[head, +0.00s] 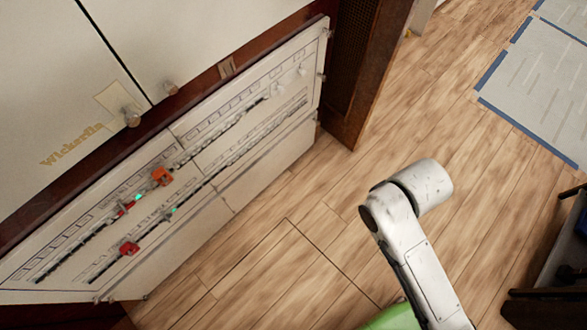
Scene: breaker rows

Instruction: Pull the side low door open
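A cream cabinet (190,40) with dark wood trim fills the left of the head view. Its upper doors carry two round knobs (131,117), close together at the seam. Below them is a pale breaker panel (240,165), with small metal fittings along its right edge. A dark wood side part (352,70) with a mesh inset stands to the right of the panel. I cannot tell which piece is the side low door, or whether it is ajar. My white arm reaches up from the bottom right over the floor, apart from the cabinet. My gripper cannot be made out.
Orange and red blocks (162,176) sit on the breaker rows, with small green lights nearby. The wood floor (290,215) between cabinet and arm is clear. A blue-edged pale mat (535,85) lies at the upper right. Dark furniture (560,255) stands at the right edge.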

